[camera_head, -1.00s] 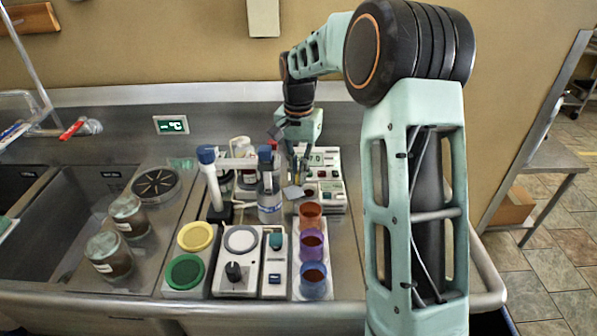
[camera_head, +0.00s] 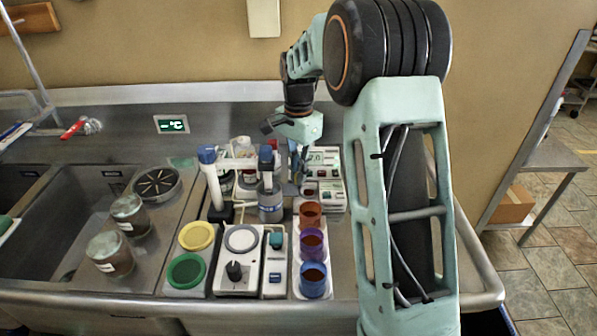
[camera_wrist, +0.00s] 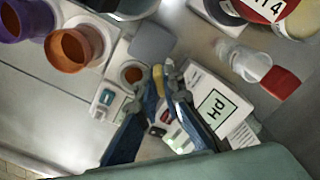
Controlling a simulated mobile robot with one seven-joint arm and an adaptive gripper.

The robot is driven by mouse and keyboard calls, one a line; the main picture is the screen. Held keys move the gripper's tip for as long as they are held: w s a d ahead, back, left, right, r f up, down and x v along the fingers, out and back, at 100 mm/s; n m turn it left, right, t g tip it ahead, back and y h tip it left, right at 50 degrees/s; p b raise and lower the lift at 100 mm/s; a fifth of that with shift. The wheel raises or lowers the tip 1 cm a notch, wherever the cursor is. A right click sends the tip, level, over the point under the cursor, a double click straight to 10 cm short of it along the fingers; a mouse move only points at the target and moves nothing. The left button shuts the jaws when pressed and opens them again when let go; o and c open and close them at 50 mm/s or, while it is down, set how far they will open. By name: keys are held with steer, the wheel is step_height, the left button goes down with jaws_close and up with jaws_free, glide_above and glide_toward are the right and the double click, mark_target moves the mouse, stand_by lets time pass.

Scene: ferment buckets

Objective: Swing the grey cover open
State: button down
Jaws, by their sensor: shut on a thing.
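The grey cover (camera_wrist: 152,42) is a small square plate in the wrist view, beside a white block with a round brown-filled opening (camera_wrist: 131,74). The opening shows uncovered, with the cover off to one side of it. My gripper (camera_wrist: 169,70) has its blue fingers closed at the cover's near corner. The exact contact is hard to see. In the head view my gripper (camera_head: 297,172) reaches down behind the row of coloured cups, and the cover is mostly lost behind the fingers there.
Orange (camera_head: 310,214), purple (camera_head: 312,243) and blue (camera_head: 313,280) cups stand in a row in front. A pH meter (camera_wrist: 217,107) lies close beside the fingers. Two jars (camera_head: 110,254) are by the sink.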

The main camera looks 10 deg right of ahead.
steer(key=shift+w+r, duration=0.1)
steer(key=c, duration=2.1)
jaws_free()
step_height(320, 180, up, 12)
